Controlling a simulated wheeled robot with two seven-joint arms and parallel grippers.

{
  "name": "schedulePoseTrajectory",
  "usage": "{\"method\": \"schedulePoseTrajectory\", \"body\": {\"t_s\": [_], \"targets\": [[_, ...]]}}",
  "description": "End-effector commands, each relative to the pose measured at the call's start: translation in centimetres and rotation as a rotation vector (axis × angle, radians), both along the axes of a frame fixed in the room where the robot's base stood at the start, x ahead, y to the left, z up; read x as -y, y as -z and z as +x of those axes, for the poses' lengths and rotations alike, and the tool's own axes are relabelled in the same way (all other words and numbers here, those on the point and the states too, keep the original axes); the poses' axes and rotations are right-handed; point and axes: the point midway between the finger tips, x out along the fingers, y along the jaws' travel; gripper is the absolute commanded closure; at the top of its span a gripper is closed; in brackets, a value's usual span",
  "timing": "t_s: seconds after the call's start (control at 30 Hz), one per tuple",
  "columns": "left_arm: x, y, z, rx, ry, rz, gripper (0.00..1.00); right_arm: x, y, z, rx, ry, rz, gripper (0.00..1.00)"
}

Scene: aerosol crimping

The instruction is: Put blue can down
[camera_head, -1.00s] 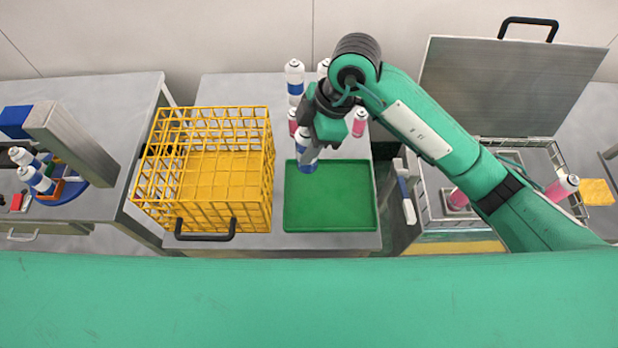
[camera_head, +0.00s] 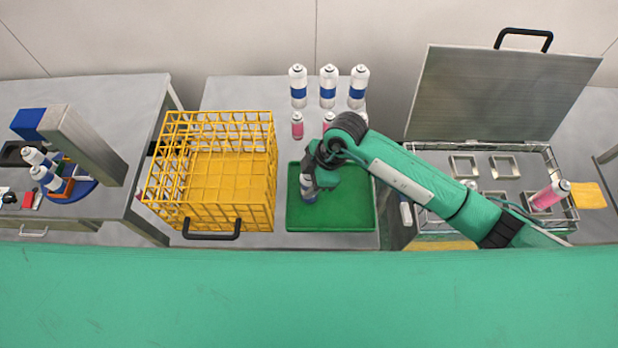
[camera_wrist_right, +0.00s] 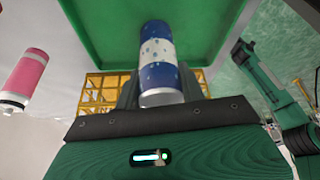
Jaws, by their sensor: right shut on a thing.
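I cannot tell whether the can touches the tray floor.
A yellow wire basket (camera_head: 225,180) stands left of the tray. Several blue-banded cans (camera_head: 328,88) and pink cans (camera_head: 297,125) stand behind the tray. An open-lidded metal bath (camera_head: 490,60) is at the right. The tray's right part is clear.

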Motion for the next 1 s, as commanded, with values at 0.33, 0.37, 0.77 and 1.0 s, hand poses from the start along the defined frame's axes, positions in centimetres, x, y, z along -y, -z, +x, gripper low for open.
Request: {"method": "schedulePoseTrajectory", "body": {"t_s": [0.33,0.37,0.77,1.0], "targets": [[0.3,0.1,0.1,0.001,0.001,-0.003,0.64,0.0,0.2,0.0,0.000,0.000,0.000,0.46],[0.3,0.1,0.1,0.001,0.001,-0.003,0.64,0.0,0.2,0.0,0.000,0.000,0.000,0.40],[0.3,0.2,0.1,0.001,0.001,-0.003,0.64,0.1,-0.4,0.1,0.003,0.001,0.001,0.38],[0.3,1.5,0.1,0.001,0.001,-0.003,0.64,1.8,-4.3,0.5,0.006,0.001,0.002,0.38]]}}
